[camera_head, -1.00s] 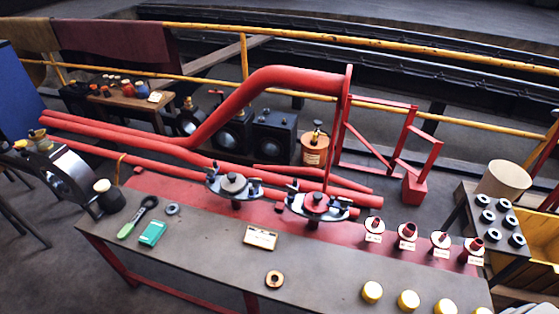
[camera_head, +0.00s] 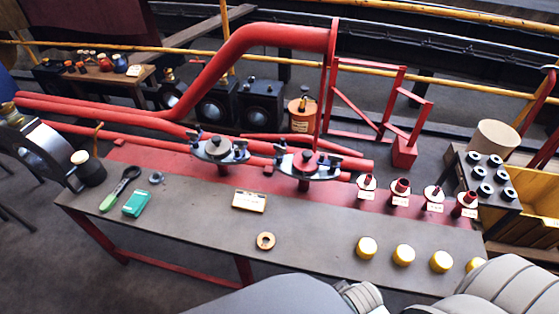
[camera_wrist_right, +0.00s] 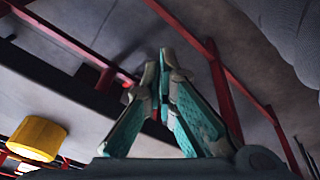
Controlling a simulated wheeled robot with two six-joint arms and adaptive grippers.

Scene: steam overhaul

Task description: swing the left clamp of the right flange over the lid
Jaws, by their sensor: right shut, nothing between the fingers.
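The right flange (camera_head: 309,176) stands on the bench as a pale oval plate on a short post. Its lid (camera_head: 305,160) sits at the middle with a red part on top. The left clamp (camera_head: 281,151) is a small dark piece at the flange's left end; whether it reaches over the lid is too small to tell. Another dark clamp (camera_head: 334,161) is at the right end. My right gripper (camera_wrist_right: 165,62) shows in the right wrist view, fingertips together and empty, away from the flange. My left gripper is not in view.
The left flange (camera_head: 217,148) stands close beside. Red-topped fittings (camera_head: 401,189) line the bench (camera_head: 190,225) to the right, yellow caps (camera_head: 403,254) its front edge. A yellow cap (camera_wrist_right: 38,137) shows in the wrist view. Red pipes (camera_head: 200,100) run behind.

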